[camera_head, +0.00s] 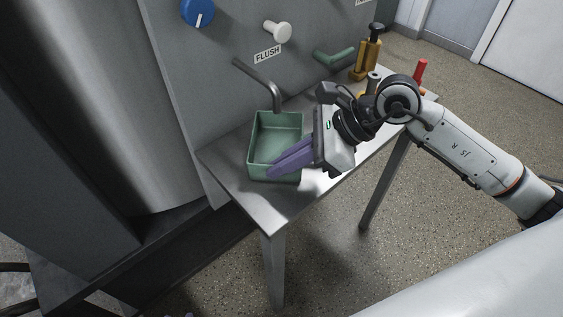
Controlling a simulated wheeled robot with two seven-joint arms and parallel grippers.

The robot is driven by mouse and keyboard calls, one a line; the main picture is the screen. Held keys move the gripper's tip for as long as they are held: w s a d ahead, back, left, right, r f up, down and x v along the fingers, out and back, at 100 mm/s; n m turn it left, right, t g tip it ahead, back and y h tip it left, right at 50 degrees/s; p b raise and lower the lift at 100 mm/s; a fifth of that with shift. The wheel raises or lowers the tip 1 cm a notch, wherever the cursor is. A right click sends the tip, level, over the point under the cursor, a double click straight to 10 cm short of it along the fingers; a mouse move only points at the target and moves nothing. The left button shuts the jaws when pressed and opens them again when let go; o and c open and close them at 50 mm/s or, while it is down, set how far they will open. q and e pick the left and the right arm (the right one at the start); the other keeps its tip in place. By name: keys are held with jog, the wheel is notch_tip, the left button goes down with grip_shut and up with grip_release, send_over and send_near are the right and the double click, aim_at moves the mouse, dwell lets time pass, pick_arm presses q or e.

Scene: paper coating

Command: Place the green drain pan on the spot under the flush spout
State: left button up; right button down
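The green drain pan (262,130) is an open rectangular tray at the left end of the metal table, and looks upright. The bent metal flush spout (258,76) comes down at the pan's back edge, below the FLUSH label (267,54). My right gripper (271,172) reaches in from the right, its two purple fingers lying close together across the pan's near right part. They hide part of its right wall and inside. I cannot tell whether they grip the wall. The spot under the pan is hidden.
The narrow metal table (272,205) has bare top in front of the pan. On the panel are a blue knob (197,12), a white knob (277,31) and a green handle (334,55).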

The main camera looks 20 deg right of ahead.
jog(key=c, duration=2.4)
grip_release()
jog(key=shift+f, duration=0.15)
jog(key=shift+c, duration=0.2)
jog(key=o, duration=0.4)
jog(key=shift+o, duration=0.2)
jog(key=shift+r, duration=0.35)
jog(key=b+v, duration=0.1)
jog(key=v, duration=1)
jog(key=shift+s+d+r, duration=0.15)
jog(key=shift+d+r, duration=0.05)
jog(key=shift+d, duration=0.1)
